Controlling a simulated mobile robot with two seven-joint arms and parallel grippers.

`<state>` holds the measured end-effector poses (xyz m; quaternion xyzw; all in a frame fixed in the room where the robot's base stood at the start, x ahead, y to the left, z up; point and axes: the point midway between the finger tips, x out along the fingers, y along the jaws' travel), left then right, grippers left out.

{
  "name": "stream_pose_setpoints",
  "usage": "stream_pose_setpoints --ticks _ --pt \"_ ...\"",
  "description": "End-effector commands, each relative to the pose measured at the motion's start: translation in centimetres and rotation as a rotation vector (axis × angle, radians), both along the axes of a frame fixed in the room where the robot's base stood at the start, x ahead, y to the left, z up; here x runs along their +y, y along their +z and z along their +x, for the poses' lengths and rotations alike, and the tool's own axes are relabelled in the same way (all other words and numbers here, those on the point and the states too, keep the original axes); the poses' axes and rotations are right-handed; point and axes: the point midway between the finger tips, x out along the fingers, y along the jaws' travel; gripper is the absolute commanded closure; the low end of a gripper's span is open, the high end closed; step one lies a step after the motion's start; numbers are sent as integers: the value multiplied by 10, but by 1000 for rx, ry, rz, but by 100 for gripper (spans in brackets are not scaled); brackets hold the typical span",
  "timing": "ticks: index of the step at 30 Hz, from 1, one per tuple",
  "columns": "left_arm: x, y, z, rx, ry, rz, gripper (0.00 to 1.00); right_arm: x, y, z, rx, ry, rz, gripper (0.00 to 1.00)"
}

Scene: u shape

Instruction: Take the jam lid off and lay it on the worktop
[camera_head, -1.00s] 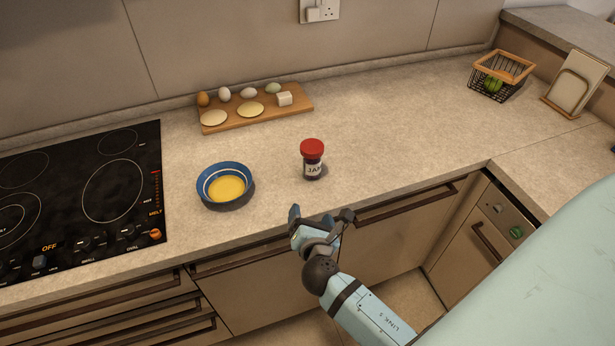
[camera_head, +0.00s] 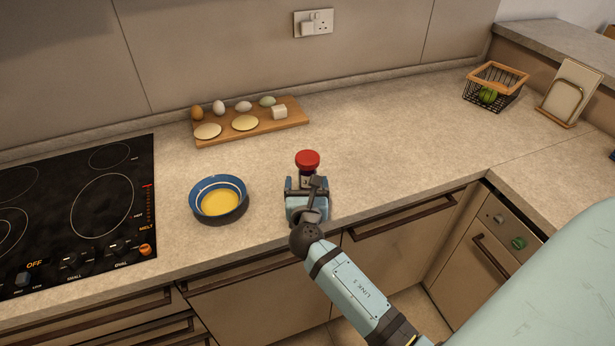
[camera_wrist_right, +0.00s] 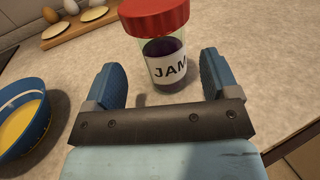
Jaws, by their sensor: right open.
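The jam jar (camera_wrist_right: 165,62) stands upright on the worktop (camera_head: 400,130), with its red lid (camera_head: 307,159) on top. The lid also shows in the right wrist view (camera_wrist_right: 155,15). My right gripper (camera_head: 306,185) is low over the worktop on the near side of the jar. Its fingers are open, and in the right wrist view (camera_wrist_right: 160,82) the jar stands just ahead, between the lines of the two fingers, with gaps on both sides. In the head view the gripper hides most of the jar below the lid. My left gripper is not in view.
A blue bowl (camera_head: 218,211) of yellow liquid stands close to the left of my right gripper. A wooden board (camera_head: 290,117) with eggs and other items lies behind. A black hob (camera_head: 60,230) is at left. The worktop right of the jar is clear.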

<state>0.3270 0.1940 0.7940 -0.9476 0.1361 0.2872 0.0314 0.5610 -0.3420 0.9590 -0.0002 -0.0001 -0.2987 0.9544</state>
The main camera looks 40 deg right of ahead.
Motion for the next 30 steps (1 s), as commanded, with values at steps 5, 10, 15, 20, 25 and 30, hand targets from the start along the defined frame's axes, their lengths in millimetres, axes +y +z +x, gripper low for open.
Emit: stream_pose_setpoints --ticks 5,10,15,20,25,30 --pt "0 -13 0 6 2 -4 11 -17 -5 20 -3 -2 -1 19" --pt "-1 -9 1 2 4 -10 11 -28 -3 36 0 -1 -1 19" --pt "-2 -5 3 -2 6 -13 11 -28 -2 36 0 -1 0 19" --pt "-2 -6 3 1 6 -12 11 -28 -2 36 0 -1 0 49" --pt "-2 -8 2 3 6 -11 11 -28 -2 36 -1 0 0 80" --pt "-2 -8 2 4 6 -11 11 -28 -2 36 -1 0 0 80"
